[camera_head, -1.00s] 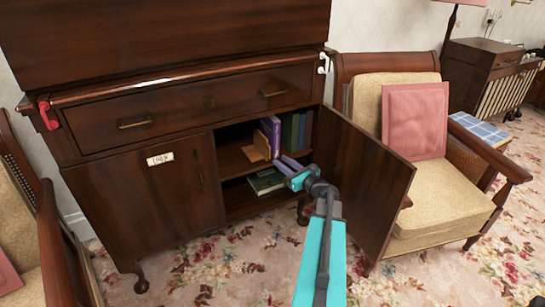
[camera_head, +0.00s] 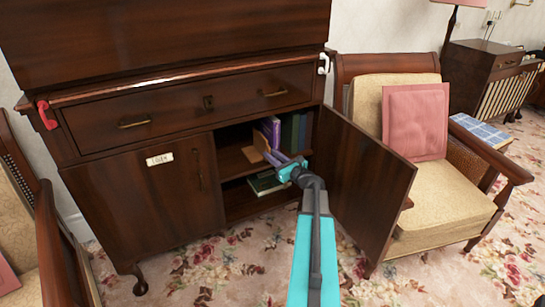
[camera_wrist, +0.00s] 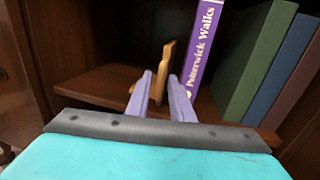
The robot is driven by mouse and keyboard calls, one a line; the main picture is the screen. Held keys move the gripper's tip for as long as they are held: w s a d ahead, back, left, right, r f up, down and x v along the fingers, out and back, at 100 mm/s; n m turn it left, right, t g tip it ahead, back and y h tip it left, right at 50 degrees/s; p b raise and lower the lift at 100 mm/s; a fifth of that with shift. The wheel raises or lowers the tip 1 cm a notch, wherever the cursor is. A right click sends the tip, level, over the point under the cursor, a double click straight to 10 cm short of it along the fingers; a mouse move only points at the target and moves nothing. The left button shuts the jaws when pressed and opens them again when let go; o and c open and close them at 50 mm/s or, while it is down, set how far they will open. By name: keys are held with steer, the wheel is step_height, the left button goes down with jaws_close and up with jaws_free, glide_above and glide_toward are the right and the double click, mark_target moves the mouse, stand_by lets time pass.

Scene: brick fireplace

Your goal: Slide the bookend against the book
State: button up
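The wooden bookend (camera_head: 262,144) stands on the upper shelf of the open cabinet, left of the books. In the wrist view the bookend (camera_wrist: 163,72) is upright and shows in the gap between my fingertips. A purple book, labelled "Walks" (camera_wrist: 206,45), stands to its right, a little tilted in the wrist view; the purple book (camera_head: 271,130) also shows in the head view. My gripper (camera_wrist: 160,80) has its two lavender fingers apart. It points into the shelf with the bookend ahead of or between the tips; I cannot tell whether they touch it.
Green and blue books (camera_wrist: 258,60) stand right of the purple book. A green book (camera_head: 267,182) lies on the lower shelf. The open cabinet door (camera_head: 362,180) stands right of my arm, with an armchair (camera_head: 437,195) beyond. The shelf left of the bookend is clear.

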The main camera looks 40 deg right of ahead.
jaws_close()
stand_by(1.2)
